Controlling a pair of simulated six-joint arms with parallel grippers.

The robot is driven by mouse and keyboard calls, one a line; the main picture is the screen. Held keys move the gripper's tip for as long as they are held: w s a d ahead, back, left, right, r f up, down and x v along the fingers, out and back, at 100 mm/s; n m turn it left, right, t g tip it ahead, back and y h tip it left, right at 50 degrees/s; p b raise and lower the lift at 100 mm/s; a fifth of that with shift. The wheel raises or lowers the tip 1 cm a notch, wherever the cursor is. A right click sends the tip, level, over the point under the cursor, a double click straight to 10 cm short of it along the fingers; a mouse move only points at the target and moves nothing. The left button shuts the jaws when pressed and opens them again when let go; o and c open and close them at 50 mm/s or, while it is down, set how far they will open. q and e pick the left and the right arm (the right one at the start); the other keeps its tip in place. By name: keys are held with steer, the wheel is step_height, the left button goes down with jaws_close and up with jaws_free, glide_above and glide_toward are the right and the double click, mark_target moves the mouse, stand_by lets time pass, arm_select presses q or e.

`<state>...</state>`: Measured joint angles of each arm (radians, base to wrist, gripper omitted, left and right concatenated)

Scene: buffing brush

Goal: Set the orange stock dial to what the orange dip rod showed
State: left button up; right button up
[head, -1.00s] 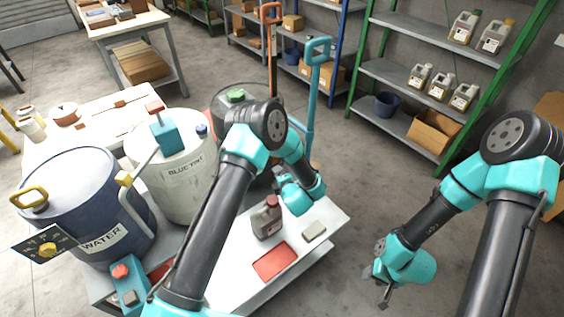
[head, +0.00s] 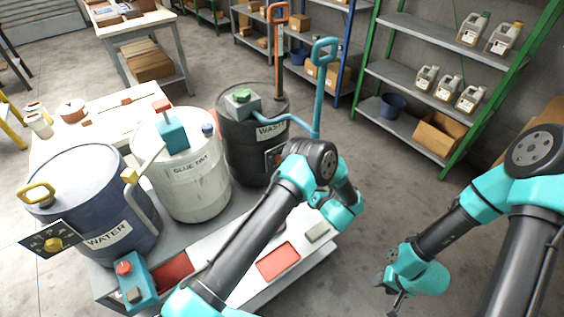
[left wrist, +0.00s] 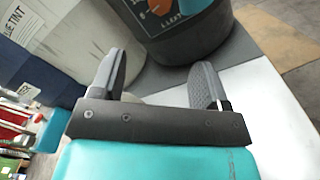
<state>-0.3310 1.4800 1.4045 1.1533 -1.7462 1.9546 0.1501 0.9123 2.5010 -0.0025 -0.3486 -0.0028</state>
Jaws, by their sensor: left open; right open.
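An orange dial knob (left wrist: 160,7) on a dark panel shows at the top of the left wrist view, partly cut off. In the head view, a dark panel (head: 273,158) is on the front of the black waste drum (head: 240,150). My left gripper (left wrist: 158,82) is open and empty, its fingers pointing towards the drums, apart from the dial. Its fingers are hidden behind my arm in the head view. My right gripper (head: 394,297) is open and empty over the floor at right.
A blue water drum (head: 85,200) with a yellow-knob panel (head: 52,243) and a white tint drum (head: 180,165) stand left of the waste drum. A red mat (head: 278,261) and a small grey block (head: 317,231) lie on the bench. Blue (head: 318,85) and orange (head: 278,50) handles stand behind.

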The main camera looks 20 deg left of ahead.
arm_select(q)
steer(key=x, duration=1.7)
steer(key=c, duration=0.9)
